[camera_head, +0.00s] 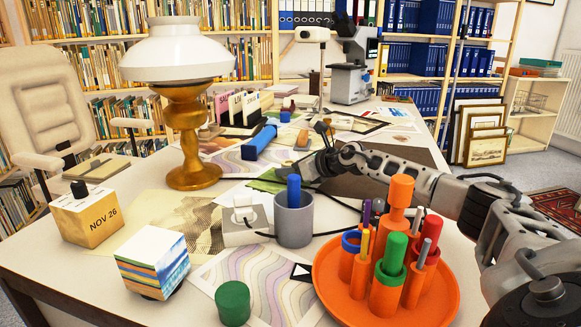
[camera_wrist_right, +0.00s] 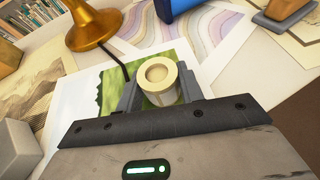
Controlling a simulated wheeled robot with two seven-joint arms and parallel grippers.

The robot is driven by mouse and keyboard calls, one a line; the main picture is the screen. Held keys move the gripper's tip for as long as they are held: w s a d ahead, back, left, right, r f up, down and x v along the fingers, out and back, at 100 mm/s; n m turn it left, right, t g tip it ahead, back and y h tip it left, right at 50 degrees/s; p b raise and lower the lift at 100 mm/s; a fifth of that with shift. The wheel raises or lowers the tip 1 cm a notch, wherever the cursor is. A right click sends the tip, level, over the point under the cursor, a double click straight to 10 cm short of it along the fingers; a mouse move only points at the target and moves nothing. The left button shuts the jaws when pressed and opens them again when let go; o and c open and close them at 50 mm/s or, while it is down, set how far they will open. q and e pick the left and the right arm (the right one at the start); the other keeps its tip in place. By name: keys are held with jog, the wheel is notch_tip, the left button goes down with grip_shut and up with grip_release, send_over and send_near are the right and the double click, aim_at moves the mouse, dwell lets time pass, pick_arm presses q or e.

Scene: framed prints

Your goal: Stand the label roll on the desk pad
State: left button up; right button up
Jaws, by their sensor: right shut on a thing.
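The label roll (camera_wrist_right: 158,80) is a short cream cylinder with a round recess in the end facing the wrist camera. My right gripper (camera_wrist_right: 156,92) is shut on it, a finger on each side, over a green print. In the head view my right gripper (camera_head: 312,167) reaches in from the right, over the middle of the desk; the roll is hidden there. A dark brown flat sheet, apparently the desk pad (camera_head: 408,151), lies under and behind my right forearm. A brown edge also shows at the right of the wrist view (camera_wrist_right: 302,122). My left gripper is not in view.
A grey cup (camera_head: 294,225) with a blue item stands in front of my right gripper. An orange tray (camera_head: 335,290) of coloured pegs is nearer. A brass lamp (camera_head: 187,125) stands left, a blue object (camera_head: 259,142) behind, a microscope (camera_head: 352,75) at the back. Prints cover much of the desk.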

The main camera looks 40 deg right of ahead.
jog(key=shift+f, duration=0.1)
jog(key=shift+f, duration=0.15)
jog(key=o, duration=1)
